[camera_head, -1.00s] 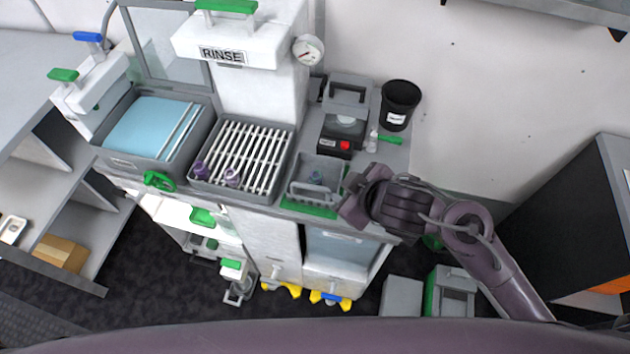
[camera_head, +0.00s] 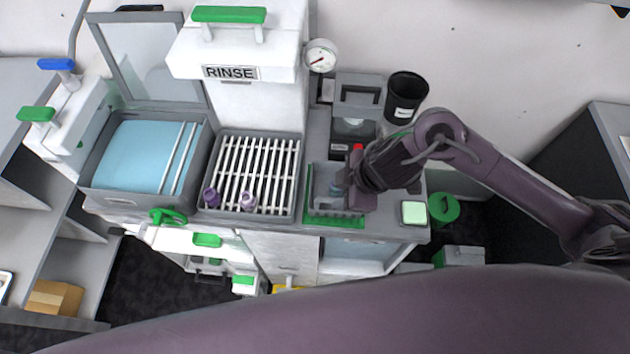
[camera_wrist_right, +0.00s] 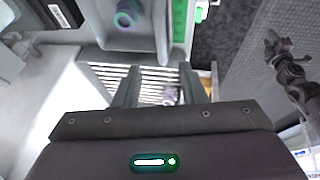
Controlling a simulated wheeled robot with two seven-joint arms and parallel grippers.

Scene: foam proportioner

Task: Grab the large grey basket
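A grey basket (camera_head: 322,199) sits on a green mat on the counter, just right of the slatted rack; a bluish round item is in it. My right gripper (camera_head: 343,191) is at the basket's right side and hides part of it. In the right wrist view its two fingers (camera_wrist_right: 162,88) are apart with nothing held between them, and the basket (camera_wrist_right: 154,40) shows beyond them at the top. Contact with the basket cannot be told. A dark arm at the right of that view looks like my left one, with its gripper (camera_wrist_right: 276,44) too small to read.
The slatted rack (camera_head: 258,171) holds two small purple items. A blue-filled basin (camera_head: 92,192) stands left of it. Behind the basket are a grey handled device (camera_head: 358,92) and a black cup (camera_head: 406,95). A green-topped block (camera_head: 413,212) is at the counter's right end.

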